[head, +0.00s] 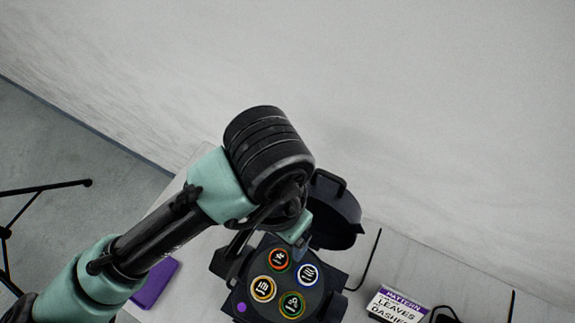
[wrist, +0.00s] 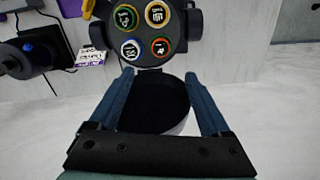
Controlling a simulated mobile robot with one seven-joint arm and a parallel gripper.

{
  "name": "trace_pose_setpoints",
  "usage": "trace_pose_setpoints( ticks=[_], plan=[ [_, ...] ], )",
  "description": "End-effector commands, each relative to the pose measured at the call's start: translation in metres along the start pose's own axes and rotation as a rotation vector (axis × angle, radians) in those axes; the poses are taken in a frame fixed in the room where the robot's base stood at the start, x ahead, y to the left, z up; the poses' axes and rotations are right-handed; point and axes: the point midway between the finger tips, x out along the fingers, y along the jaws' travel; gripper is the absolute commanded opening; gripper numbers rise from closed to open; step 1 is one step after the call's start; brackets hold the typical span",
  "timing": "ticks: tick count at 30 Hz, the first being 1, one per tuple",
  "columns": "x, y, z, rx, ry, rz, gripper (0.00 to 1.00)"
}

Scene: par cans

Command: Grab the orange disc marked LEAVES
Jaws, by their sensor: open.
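The dark round holder (head: 248,312) bears several ringed discs. The disc with the orange-red ring (head: 278,259) is at its upper left in the head view; in the wrist view it is the lower right disc (wrist: 160,46). Its mark is too small to read surely. Beside it are a blue-ringed disc (head: 308,273), a yellow-orange-ringed disc (head: 263,288) and a green-ringed disc (head: 291,303). My gripper (wrist: 158,74) is open and empty, with its blue fingers apart just short of the holder. In the head view my arm mostly hides it.
The holder's dark round lid (head: 337,210) stands open by the wall and shows between my fingers in the wrist view. A sign (head: 393,303) reading PATTERN, LEAVES, DASHES lies at right. A purple object (head: 156,283) lies at left. A black stand is at far left.

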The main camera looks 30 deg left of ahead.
Motion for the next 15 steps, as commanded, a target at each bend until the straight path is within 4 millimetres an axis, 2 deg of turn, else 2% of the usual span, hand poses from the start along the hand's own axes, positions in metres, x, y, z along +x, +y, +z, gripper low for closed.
trace_pose_setpoints(
  ticks=[9,15],
  plan=[
    [0.057,0.001,-0.001,-0.003,0.002,0.006,0.81],
    [0.07,0.0,-0.001,0.0,0.004,0.002,0.81]
  ],
)
